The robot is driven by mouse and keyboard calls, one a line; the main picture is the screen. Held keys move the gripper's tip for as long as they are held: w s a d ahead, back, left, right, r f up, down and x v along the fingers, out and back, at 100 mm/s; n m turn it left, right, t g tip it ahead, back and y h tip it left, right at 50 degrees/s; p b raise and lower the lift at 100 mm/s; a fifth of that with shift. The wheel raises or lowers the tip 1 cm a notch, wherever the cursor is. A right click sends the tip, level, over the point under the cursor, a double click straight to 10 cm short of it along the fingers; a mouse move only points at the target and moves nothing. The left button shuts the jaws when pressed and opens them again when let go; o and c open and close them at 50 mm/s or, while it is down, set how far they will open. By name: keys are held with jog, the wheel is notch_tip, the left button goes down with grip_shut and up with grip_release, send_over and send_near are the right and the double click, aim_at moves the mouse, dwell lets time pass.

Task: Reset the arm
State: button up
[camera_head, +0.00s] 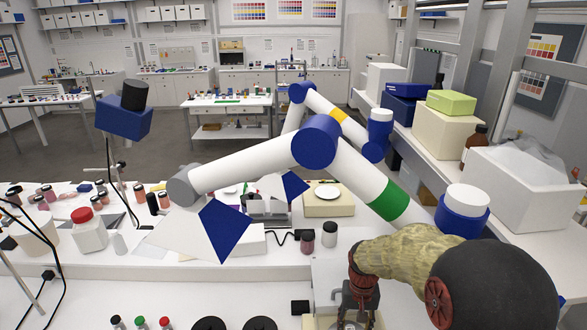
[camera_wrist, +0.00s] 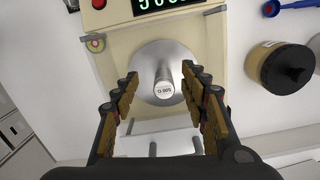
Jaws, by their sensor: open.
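My gripper (camera_wrist: 162,74) is open, with one finger on each side of a small metal weight (camera_wrist: 164,87). The weight stands on the round steel pan (camera_wrist: 146,62) of a cream scale (camera_wrist: 117,34). Clear gaps show between the fingers and the weight, and nothing is held. The scale has a lit green display (camera_wrist: 160,3), cut off at the top edge. In the head view my gripper (camera_head: 356,303) points down at the bottom edge, below my arm (camera_head: 405,252). The weight is hidden there.
A white and blue jointed arm (camera_head: 255,170) spans the bench. A dark-lidded jar (camera_wrist: 279,68) stands right of the scale. A red-lidded jar (camera_head: 89,232) and several small jars stand at left. White and cream boxes (camera_head: 446,131) line the right.

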jog(key=s+r+n+t+b, duration=0.1)
jog(key=s+r+t+b, duration=0.2)
jog(key=s+b, duration=0.5)
jog(key=s+r+t+b, duration=0.3)
jog(key=s+r+b, duration=0.3)
jog(key=s, duration=0.7)
jog(key=shift+s+r+n+b, duration=0.3)
jog(key=shift+n+b, duration=0.1)
jog(key=shift+b, duration=0.6)
